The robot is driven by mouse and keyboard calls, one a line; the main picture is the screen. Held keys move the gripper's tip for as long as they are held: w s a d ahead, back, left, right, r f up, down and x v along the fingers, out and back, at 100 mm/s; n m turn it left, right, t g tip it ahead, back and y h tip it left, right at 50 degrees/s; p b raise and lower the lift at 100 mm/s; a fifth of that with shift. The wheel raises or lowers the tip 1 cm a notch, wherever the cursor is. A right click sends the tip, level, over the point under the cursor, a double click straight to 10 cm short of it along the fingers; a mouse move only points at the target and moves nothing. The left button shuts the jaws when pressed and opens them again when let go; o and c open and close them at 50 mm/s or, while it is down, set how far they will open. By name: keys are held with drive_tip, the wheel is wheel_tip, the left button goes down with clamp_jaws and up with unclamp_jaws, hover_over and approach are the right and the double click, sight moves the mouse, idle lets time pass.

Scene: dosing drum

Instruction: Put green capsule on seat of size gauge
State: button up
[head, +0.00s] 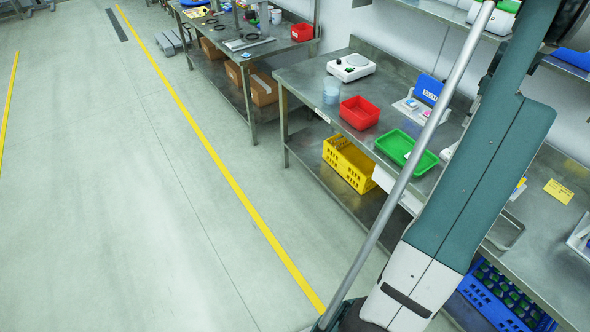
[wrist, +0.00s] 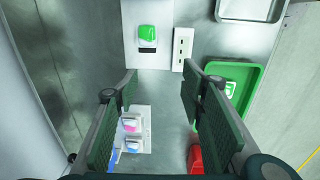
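My gripper (wrist: 159,90) is open and empty in the wrist view, its two dark ribbed fingers wide apart above the bench. A small green-and-white piece, seemingly the green capsule (wrist: 229,88), lies in the green tray (wrist: 248,113), right of the right finger. Another green-and-white block (wrist: 147,34) with a dark lower part sits on a white plate (wrist: 149,61) beyond the fingers. Beside it is a narrow white block with dark openings (wrist: 182,48). I cannot tell which of these is the size gauge. The green tray (head: 401,147) also shows in the head view; my gripper does not.
A white holder with pink and blue pieces (wrist: 132,133) is below the left finger. A red bin (head: 359,112) stands beside the green tray. A blue sign (head: 428,89), a clear container (head: 331,91) and a white scale (head: 351,67) stand farther along the bench.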

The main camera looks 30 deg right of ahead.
drive_tip(key=w+a+r, duration=0.6)
drive_tip(key=w+a, duration=0.4)
drive_tip(key=w+a+r+t+h, duration=0.1)
drive_tip(key=w+a+r, duration=0.35)
drive_tip(key=a, duration=0.65)
drive_tip(key=w+a+r+t, duration=0.1)
drive_tip(key=w+a+r, duration=0.4)
drive_tip(key=a, duration=0.6)
drive_tip(key=w+a+r+h, duration=0.1)
drive_tip(key=w+a+r, duration=0.2)
drive_tip(key=w+a, duration=0.55)
drive_tip(key=s+a+r+t, duration=0.1)
drive_tip(key=s+a, duration=0.2)
drive_tip(key=a, duration=1.1)
drive_tip(key=s+a+r+t, duration=0.1)
drive_tip(key=s+a+t, duration=0.1)
drive_tip(key=a, duration=1.3)
drive_tip(key=s+a+f+t+y, duration=0.1)
drive_tip(key=s+a, duration=0.4)
drive_tip(key=a, duration=0.5)
drive_tip(key=s+a+f+t+y, duration=0.1)
drive_tip(key=s+a+f, duration=0.3)
drive_tip(key=a, duration=0.5)
drive_tip(key=shift+s+a, duration=0.35)
drive_tip(key=shift+s, duration=0.8)
